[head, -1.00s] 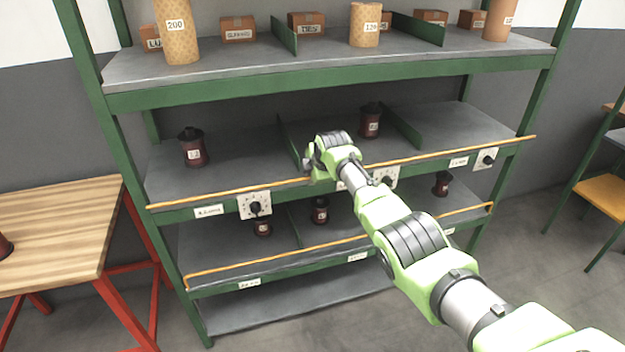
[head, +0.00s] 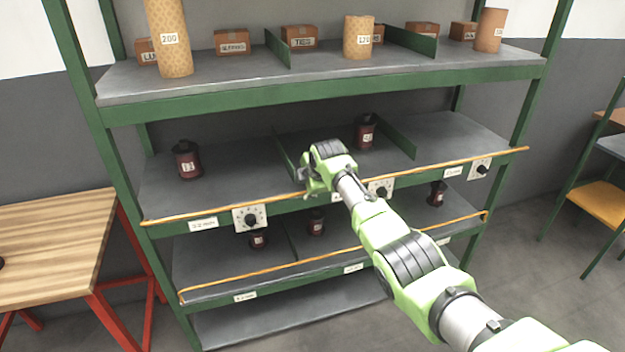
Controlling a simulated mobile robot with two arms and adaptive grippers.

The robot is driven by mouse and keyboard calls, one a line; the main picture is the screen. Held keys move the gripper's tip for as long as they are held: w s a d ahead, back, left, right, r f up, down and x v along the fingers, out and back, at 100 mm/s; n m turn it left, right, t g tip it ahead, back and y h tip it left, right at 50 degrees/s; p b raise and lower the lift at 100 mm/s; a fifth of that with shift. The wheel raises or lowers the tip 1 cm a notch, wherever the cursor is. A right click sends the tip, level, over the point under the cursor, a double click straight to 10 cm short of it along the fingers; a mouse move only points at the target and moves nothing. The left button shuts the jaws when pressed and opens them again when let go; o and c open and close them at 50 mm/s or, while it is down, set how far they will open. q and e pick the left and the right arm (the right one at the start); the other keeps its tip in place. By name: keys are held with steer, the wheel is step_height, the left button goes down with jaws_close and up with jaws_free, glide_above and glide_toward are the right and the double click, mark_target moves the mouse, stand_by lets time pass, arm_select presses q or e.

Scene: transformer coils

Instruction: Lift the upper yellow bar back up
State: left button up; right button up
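The upper yellow bar (head: 220,208) runs along the front edge of the middle shelf, rising slightly to the right in the picture. It lies low, close to the green edge. My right gripper (head: 307,184) is at the middle of this bar, with the arm reaching in from the lower right. The wrist hides part of the bar. The fingers are small and partly hidden, so I cannot tell whether they are open or touch the bar. My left gripper is not in view.
A lower yellow bar (head: 225,281) runs along the shelf below. Dark red coils (head: 187,160) stand on both shelves, between green dividers. Dial plates (head: 251,218) sit on the shelf edge. A wooden table (head: 50,235) stands at the left.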

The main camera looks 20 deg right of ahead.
steer(key=v, duration=1)
steer(key=shift+s+r, duration=0.25)
steer(key=shift+s, duration=0.05)
